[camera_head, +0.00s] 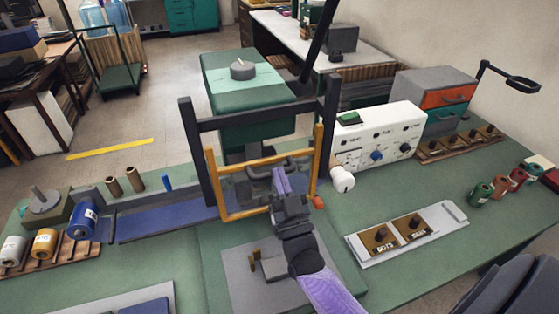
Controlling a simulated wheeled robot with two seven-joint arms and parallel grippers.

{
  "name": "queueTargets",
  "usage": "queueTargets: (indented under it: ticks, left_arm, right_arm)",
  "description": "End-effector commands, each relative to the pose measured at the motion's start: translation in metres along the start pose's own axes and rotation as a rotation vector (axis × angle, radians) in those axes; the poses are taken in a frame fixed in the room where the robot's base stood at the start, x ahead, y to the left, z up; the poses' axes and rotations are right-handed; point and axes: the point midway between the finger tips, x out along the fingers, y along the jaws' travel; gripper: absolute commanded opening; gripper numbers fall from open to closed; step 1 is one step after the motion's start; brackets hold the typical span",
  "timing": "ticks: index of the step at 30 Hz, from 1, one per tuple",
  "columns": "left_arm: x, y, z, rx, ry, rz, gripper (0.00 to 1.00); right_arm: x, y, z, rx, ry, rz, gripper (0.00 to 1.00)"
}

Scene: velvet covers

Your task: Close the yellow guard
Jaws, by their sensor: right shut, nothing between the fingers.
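The yellow guard (213,181) is an upright rectangular frame with a clear middle, in the centre of the head view. It stands just in front of a dark post frame (187,150) with a crossbar. My right gripper (279,168) is shut and empty. It reaches up from the bottom centre and overlaps the lower right part of the guard's opening. I cannot tell whether it touches the guard. My arm hides part of the guard's lower bar. My left gripper is not in view.
A white control box (378,137) with knobs stands right of the guard. A tray (440,225) with two dark blocks lies at the front right. Thread spools (82,221) stand at left. A grey plate (240,285) lies in front. The green table has clear patches between them.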

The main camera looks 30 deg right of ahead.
Motion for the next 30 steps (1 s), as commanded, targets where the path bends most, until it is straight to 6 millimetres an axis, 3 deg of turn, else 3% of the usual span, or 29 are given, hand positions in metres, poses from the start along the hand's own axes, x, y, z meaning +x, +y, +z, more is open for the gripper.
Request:
queueTargets:
  ticks: [1, 3, 12, 30]
  left_arm:
    - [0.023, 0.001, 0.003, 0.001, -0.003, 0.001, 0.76]
    - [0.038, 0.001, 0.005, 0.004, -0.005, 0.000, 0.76]
    - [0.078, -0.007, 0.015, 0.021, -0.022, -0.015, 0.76]
    - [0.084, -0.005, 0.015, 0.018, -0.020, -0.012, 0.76]
  right_arm:
    - [-0.013, 0.000, 0.023, -0.001, -0.004, -0.001, 0.00]
    - [-0.022, 0.000, 0.037, -0.002, -0.005, -0.001, 0.00]
    - [-0.045, 0.000, 0.077, -0.001, -0.004, -0.001, 0.00]
    - [-0.049, 0.000, 0.083, -0.001, -0.004, -0.001, 0.00]
